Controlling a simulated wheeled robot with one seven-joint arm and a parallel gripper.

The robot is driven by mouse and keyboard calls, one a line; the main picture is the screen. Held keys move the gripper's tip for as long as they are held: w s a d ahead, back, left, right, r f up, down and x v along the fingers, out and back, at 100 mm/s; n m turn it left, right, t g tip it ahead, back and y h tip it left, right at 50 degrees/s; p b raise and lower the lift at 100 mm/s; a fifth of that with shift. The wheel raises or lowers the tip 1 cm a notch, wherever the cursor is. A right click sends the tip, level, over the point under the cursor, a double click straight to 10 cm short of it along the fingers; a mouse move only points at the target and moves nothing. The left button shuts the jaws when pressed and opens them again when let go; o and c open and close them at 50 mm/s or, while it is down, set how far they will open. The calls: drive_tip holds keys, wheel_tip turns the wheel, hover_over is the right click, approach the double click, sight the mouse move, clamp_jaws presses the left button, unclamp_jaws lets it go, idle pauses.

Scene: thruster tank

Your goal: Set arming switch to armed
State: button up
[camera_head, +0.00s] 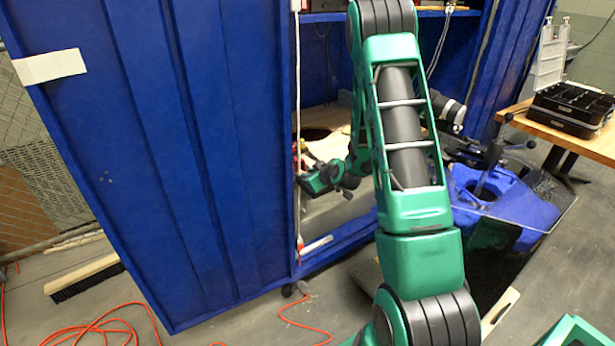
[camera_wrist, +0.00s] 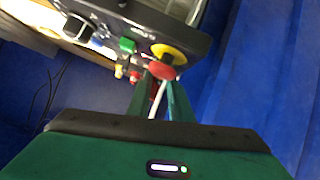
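A dark control panel (camera_wrist: 130,30) tilts across the top of the wrist view. It carries a black rotary knob (camera_wrist: 78,27), a green button (camera_wrist: 127,45) and a red mushroom knob (camera_wrist: 162,71) with a yellow collar. No readable label shows which control is the arming switch. My gripper (camera_wrist: 162,88) points up at the panel, its fingertips close below the red knob; contact cannot be told. A narrow gap with a white cord in view shows between the fingers. In the head view my gripper (camera_head: 320,180) is at the blue cabinet's opening, partly hidden by my arm.
The blue cabinet (camera_head: 180,150) stands at left and centre. A white cord (camera_head: 298,120) hangs along its edge. Orange cable (camera_head: 110,325) and a broom (camera_head: 85,275) lie on the floor. A wooden table (camera_head: 595,145) with a black case (camera_head: 570,107) stands at right.

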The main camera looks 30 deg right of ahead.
drive_tip(key=v, duration=1)
drive_tip(key=shift+s+r, duration=0.15)
drive_tip(key=shift+s, duration=0.15)
drive_tip(key=s+a+r+m+g, duration=0.2)
drive_tip(key=s+r+m+g, duration=0.1)
drive_tip(key=s, duration=0.9)
drive_tip(key=s+a+r+m+g, duration=0.2)
drive_tip(key=s+r+g, duration=0.3)
drive_tip(key=s, duration=0.6)
drive_tip(key=s+a+r+m+g+y, duration=0.1)
drive_tip(key=s+a+r+m+g, duration=0.2)
drive_tip(key=s, duration=0.9)
drive_tip(key=shift+s+r+m+g, duration=0.3)
drive_tip(key=shift+r+m+g, duration=0.15)
drive_tip(key=shift+r, duration=0.5)
